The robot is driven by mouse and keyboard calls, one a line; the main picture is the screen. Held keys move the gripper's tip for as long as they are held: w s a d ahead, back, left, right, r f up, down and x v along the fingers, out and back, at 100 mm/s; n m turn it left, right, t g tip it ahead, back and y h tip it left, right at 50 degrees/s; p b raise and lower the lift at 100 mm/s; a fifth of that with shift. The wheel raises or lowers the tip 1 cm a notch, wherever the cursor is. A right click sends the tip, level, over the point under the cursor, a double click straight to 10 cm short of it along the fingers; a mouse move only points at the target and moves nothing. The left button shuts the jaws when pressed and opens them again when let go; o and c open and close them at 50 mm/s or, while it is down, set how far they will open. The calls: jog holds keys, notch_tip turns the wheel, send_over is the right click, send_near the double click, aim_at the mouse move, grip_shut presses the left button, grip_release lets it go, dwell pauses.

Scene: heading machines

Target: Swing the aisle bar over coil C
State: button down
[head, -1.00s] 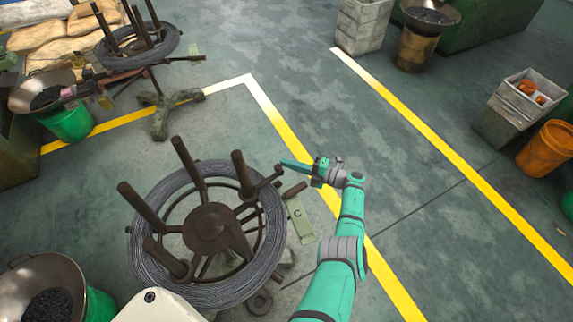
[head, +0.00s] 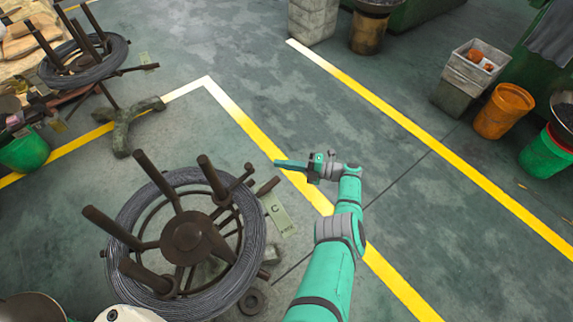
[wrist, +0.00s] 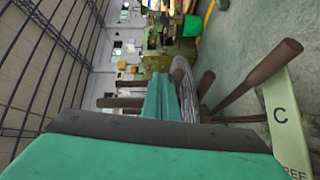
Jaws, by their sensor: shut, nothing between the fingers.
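Coil C (head: 125,225) is a grey wire coil on a dark brown reel with upright posts, at the lower left of the head view. A short brown bar (head: 266,187) sticks out beside the tag, near a ball-ended rod; I cannot tell surely which is the aisle bar. My gripper (head: 278,163) is shut and empty, right of the coil and apart from these bars in the head view. In the wrist view, its green fingers (wrist: 160,97) point toward the wire.
Another coil stand (head: 85,60) with a stone-like foot stands at the upper left. A green bucket (head: 24,152) is at the left. Yellow floor lines (head: 400,110) bound a clear aisle. Bins and an orange bucket (head: 503,110) stand at the right.

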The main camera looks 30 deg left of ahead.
jog(key=shift+d+r, duration=0.1)
jog(key=shift+d, duration=0.8)
jog(key=shift+a, duration=0.1)
